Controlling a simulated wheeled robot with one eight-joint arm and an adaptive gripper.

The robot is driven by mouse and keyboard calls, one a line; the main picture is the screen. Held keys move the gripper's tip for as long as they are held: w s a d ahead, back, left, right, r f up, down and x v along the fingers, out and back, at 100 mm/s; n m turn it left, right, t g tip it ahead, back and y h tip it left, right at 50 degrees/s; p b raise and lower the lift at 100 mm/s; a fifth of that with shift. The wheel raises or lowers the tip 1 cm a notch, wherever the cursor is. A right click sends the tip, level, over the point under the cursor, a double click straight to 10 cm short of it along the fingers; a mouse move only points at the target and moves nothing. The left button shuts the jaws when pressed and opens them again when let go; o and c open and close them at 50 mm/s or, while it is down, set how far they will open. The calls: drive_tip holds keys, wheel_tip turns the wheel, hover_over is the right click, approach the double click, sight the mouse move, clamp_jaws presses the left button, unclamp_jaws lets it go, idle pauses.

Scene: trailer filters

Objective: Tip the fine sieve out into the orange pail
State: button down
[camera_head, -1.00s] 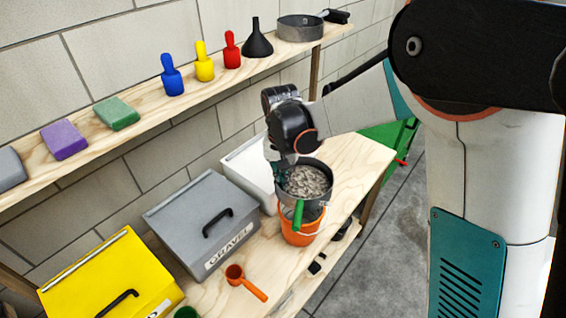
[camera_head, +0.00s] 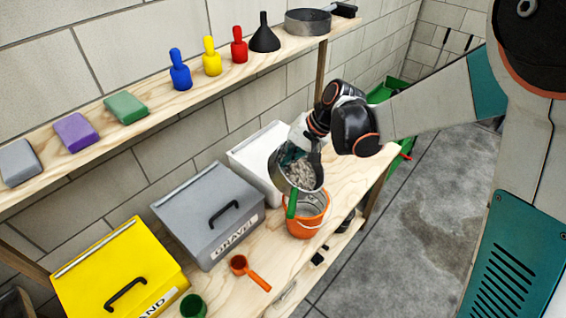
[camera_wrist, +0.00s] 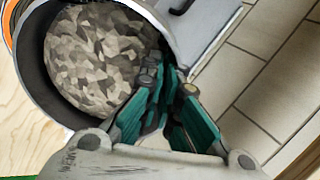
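The sieve (camera_head: 317,167) is a dark grey round pan with a green handle, holding grey-brown stones (camera_head: 299,172). My gripper (camera_head: 291,156) is shut on the sieve's rim, on the side away from the green handle. In the wrist view the teal fingers (camera_wrist: 160,112) pinch the sieve wall (camera_wrist: 35,80), and the stones are still inside. The pail's inside is mostly hidden.
A grey gravel bin (camera_head: 208,215), a white bin (camera_head: 257,160) and a yellow bin (camera_head: 118,270) stand left of the pail. An orange scoop (camera_head: 248,272) lies in front.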

drive_tip(key=shift+s+d+r+t+y+b, duration=0.15)
drive_tip(key=shift+d+r+y+b, duration=0.2)
drive_tip(key=shift+r+y, duration=0.75)
drive_tip(key=shift+w+d+r+t+y+b, duration=0.15)
drive_tip(key=shift+d+r+y+b, duration=0.2)
drive_tip(key=shift+r+y, duration=0.75)
drive_tip(key=s+d+r+t+y+b, duration=0.1)
drive_tip(key=d+r+y+b, duration=0.4)
drive_tip(key=d+y+b, duration=0.3)
drive_tip(key=shift+s+y+b, duration=0.2)
drive_tip(key=shift+y+b, duration=0.1)
drive_tip(key=shift+b, duration=0.75)
drive_tip(key=shift+r, duration=0.1)
wheel_tip(320, 180, up, 4)
drive_tip(key=g+h+p, duration=0.1)
drive_tip(key=h+p, duration=0.5)
drive_tip(key=p, duration=0.1)
drive_tip(key=h+p, duration=0.7)
drive_tip(key=g+h+p, duration=0.1)
drive_tip(key=h+p, duration=0.5)
drive_tip(key=p, duration=0.1)
drive_tip(key=shift+a+g, duration=0.1)
drive_tip(key=shift+g, duration=0.2)
